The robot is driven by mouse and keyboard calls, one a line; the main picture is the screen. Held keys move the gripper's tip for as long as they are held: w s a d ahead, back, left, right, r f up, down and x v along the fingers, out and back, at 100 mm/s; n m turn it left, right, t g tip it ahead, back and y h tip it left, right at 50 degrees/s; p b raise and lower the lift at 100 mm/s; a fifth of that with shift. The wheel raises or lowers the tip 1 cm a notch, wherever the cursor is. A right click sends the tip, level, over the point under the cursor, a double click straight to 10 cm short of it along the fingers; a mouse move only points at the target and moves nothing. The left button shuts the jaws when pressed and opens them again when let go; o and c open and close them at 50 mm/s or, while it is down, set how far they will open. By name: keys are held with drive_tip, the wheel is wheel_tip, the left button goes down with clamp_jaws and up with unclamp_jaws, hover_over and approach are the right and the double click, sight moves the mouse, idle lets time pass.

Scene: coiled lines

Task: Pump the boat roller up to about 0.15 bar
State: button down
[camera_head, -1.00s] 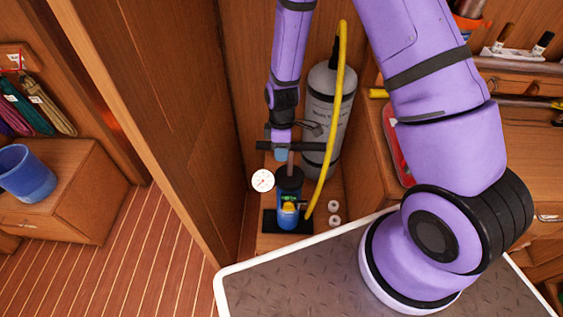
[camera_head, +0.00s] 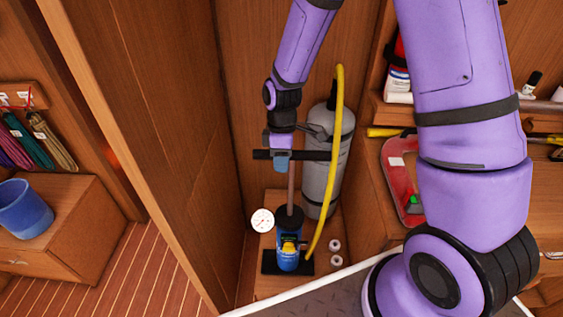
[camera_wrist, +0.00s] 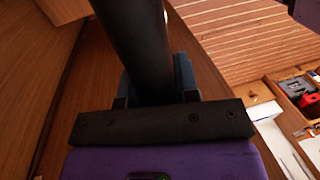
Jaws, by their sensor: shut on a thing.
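The pump (camera_head: 288,258) is a blue cylinder standing on a dark base, with a black T-handle (camera_head: 318,155) on a rod (camera_head: 291,188). The rod is drawn well out of the barrel. My gripper (camera_head: 282,161) is shut on the middle of the handle, which is level. In the wrist view the handle (camera_wrist: 135,45) runs between my blue fingers (camera_wrist: 155,80). A round white gauge (camera_head: 262,220) is beside the pump; its reading is too small to tell. A yellow hose (camera_head: 336,160) rises from the pump past a tall grey cylinder (camera_head: 321,180), apparently the boat roller.
Wooden panels enclose the pump at the left and back. Two small white rings (camera_head: 335,252) lie right of it. A blue bucket (camera_head: 23,209) stands far left, below hanging coiled lines (camera_head: 35,140).

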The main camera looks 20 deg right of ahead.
drive_tip(key=c, duration=0.8)
unclamp_jaws()
drive_tip(key=shift+c, duration=0.2)
wheel_tip(320, 180, up, 11)
drive_tip(key=w, duration=0.2)
drive_tip(key=shift+d+f, duration=0.2)
drive_tip(key=shift+d, duration=0.25)
